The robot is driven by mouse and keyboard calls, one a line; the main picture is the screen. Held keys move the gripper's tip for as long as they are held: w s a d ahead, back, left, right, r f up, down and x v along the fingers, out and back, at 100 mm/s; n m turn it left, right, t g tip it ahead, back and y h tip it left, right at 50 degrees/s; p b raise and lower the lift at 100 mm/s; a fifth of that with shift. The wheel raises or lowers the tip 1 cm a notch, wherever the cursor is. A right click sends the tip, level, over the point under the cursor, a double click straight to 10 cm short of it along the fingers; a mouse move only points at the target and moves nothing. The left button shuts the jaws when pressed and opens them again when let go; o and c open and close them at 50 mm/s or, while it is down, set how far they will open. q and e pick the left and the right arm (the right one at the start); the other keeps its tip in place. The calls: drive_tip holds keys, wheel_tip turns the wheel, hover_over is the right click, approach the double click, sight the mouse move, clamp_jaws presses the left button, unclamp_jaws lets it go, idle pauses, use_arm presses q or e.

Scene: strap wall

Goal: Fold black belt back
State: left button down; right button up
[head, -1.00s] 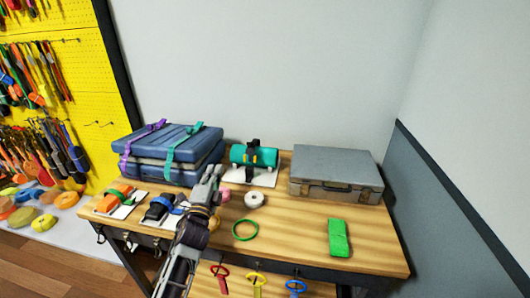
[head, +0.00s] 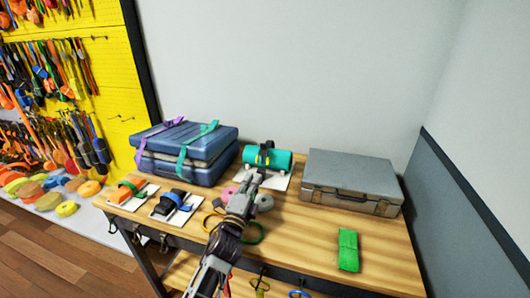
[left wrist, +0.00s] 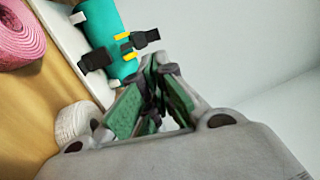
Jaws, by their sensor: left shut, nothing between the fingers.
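A teal roll (head: 283,159) lies on a white board at the back middle of the table. A black belt (left wrist: 98,59) with yellow pieces (left wrist: 127,47) goes across the teal roll (left wrist: 106,26) in the left wrist view. One black end sticks out to each side of the yellow pieces. In the head view my left gripper (head: 257,178) is in front of the roll and covers part of the belt. In the wrist view its green-padded fingers (left wrist: 158,85) are beside the belt, apart from it, shut and empty. My right gripper is not in view.
Blue cases (head: 180,160) with purple and green straps stand left of the roll. A grey case (head: 350,178) stands right. A pink roll (left wrist: 20,32) and white roll (left wrist: 76,122) lie close to my gripper. A green bundle (head: 348,250) lies front right, with bare wood around it.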

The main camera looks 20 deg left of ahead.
use_arm(q)
drive_tip(key=shift+w, duration=0.15)
approach(267, 152)
drive_tip(key=shift+w+r, duration=2.35)
drive_tip(key=shift+w, duration=0.65)
drive_tip(key=shift+w+d+p, duration=0.15)
drive_tip(key=shift+d+p, duration=0.05)
drive_tip(key=shift+p, duration=0.1)
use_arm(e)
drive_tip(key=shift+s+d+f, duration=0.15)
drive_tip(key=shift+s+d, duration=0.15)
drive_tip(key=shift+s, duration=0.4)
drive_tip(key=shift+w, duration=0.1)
